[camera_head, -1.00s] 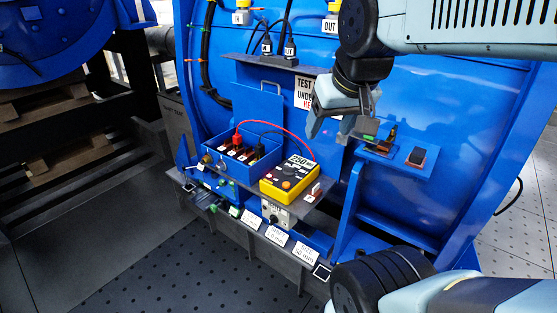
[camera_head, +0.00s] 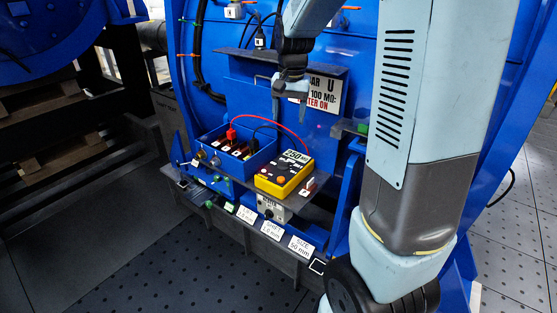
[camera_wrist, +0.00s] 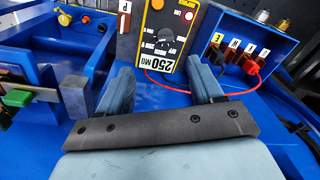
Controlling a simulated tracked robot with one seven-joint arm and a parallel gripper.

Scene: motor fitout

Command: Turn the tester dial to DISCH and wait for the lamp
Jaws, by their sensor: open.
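The yellow tester (camera_head: 285,173) sits on a shelf of the blue motor, with a "250 MΩ" display on its face. In the wrist view the tester (camera_wrist: 149,45) lies beyond my fingers, with its dark dial (camera_wrist: 165,34) between them in the picture. I cannot tell whether a lamp is lit or where the dial points. My gripper (camera_head: 290,92) is open and empty, above and behind the tester. In the wrist view my gripper (camera_wrist: 163,78) touches nothing.
A blue terminal box (camera_head: 222,160) stands left of the tester, with a red lead (camera_head: 268,121) and a black lead running to it. A warning sign (camera_head: 324,94) is behind my gripper. Labelled tags line the shelf front (camera_head: 272,230). A blue bracket with small parts shows at left in the wrist view.

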